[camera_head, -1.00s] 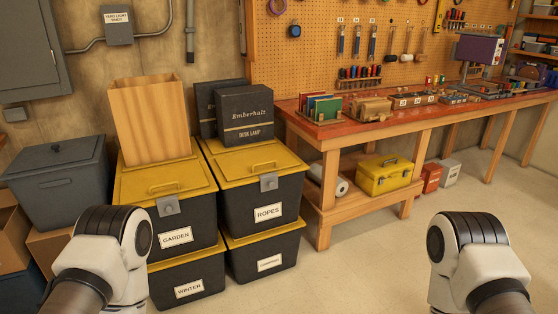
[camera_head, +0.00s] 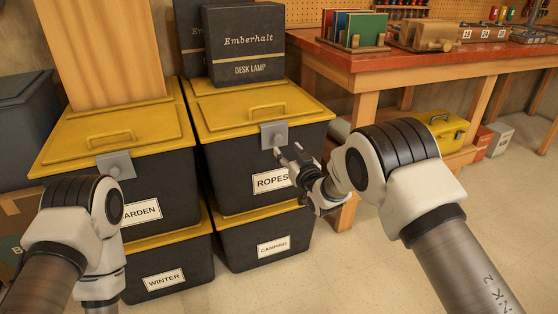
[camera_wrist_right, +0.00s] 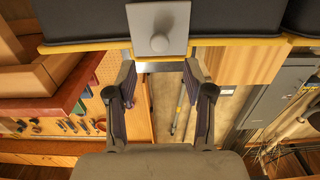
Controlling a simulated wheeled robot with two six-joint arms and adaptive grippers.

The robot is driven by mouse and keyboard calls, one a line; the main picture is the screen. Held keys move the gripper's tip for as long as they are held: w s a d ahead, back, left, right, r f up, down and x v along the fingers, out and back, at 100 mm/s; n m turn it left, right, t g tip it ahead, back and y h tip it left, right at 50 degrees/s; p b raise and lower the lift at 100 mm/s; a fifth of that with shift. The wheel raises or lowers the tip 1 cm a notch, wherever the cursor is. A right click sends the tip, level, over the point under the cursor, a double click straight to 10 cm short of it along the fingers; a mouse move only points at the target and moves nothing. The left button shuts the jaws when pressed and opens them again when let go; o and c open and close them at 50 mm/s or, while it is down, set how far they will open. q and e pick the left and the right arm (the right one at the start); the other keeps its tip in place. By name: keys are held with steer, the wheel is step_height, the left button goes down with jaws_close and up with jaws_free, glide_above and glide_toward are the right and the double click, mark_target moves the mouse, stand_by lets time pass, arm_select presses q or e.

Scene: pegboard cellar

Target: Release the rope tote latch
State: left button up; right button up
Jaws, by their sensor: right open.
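The ropes tote (camera_head: 228,160) is dark with a yellow lid (camera_head: 240,105) and a white ROPES label, partly hidden by my right gripper. Its grey latch (camera_head: 269,131) hangs over the front lid edge, its plate lying flat against the front. My right gripper (camera_head: 287,152) is open and empty, its fingertips just below and in front of the latch. In the right wrist view the latch plate (camera_wrist_right: 172,16) with its round knob appears upside down, just beyond the spread fingers of the right gripper (camera_wrist_right: 159,70). My left arm shows at the left; its gripper is hidden.
A dark Emberhalt desk lamp box (camera_head: 243,45) stands on the ropes tote's lid. The garden tote (camera_head: 165,180), bearing a tall wooden box (camera_head: 115,50), is close on the left. The camping tote (camera_head: 235,245) is underneath. The workbench (camera_head: 350,62) stands at right; floor in front is clear.

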mark_target(279, 139)
steer(key=b+x, duration=0.1)
steer(key=x, duration=0.5)
steer(key=shift+w+a, duration=0.1)
steer(key=shift+w, duration=0.25)
steer(key=shift+w+a+r+b, duration=0.1)
steer(key=shift+w+b, duration=0.2)
steer(key=shift+w, duration=0.1)
jaws_close()
